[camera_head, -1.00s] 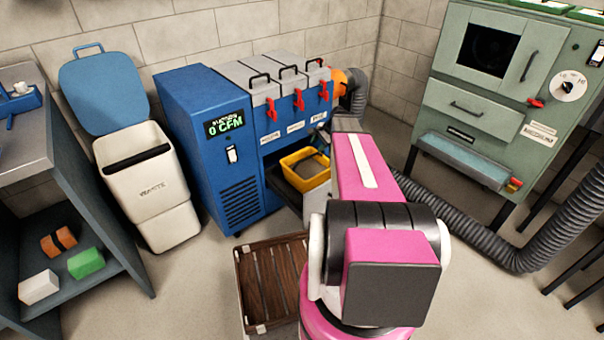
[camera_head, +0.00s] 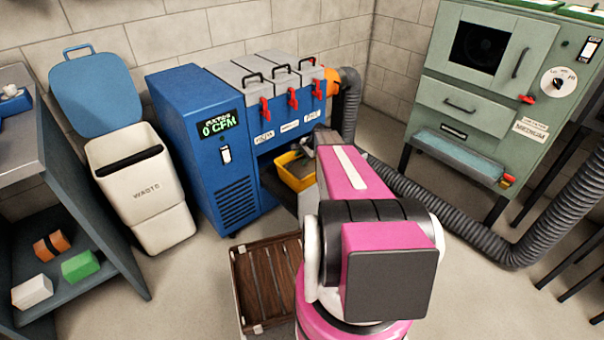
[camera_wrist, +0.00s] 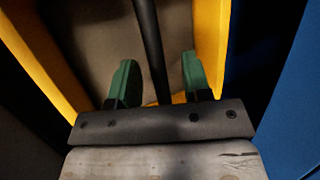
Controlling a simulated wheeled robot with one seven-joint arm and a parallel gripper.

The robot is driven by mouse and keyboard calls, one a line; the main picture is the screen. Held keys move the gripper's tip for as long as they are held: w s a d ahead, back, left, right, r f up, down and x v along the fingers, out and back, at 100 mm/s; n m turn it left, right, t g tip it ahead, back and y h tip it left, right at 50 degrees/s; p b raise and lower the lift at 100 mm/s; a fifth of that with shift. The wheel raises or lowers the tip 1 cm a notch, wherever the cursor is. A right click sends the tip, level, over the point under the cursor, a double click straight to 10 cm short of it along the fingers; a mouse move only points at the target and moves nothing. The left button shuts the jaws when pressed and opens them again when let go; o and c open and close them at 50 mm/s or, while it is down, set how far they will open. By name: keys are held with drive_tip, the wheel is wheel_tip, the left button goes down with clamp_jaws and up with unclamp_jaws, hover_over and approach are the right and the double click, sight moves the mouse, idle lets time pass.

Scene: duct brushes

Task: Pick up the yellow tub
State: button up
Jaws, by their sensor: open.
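The yellow tub (camera_head: 291,180) sits in the low front opening of the blue machine. It is open-topped with a grey-brown inside, and my arm covers its right part. In the wrist view, its yellow walls (camera_wrist: 209,45) run up both sides of the picture. My gripper (camera_wrist: 158,76) is open, with its two green fingertips apart over the tub's inside. A dark bar (camera_wrist: 150,45) passes between the fingers; I cannot tell whether it belongs to the tub. No contact with the tub is clear. My fingers are hidden in the head view.
The blue machine (camera_head: 228,150) surrounds the tub, with red-latched lids above. A white waste bin (camera_head: 145,185) stands left, a wooden crate (camera_head: 236,290) in front. A grey hose (camera_head: 480,235) runs along the right, below the green cabinet (camera_head: 475,100). A shelf (camera_head: 110,285) stands far left.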

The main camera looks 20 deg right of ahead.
drive_tip(key=shift+f, duration=0.2)
idle(0.6)
clamp_jaws()
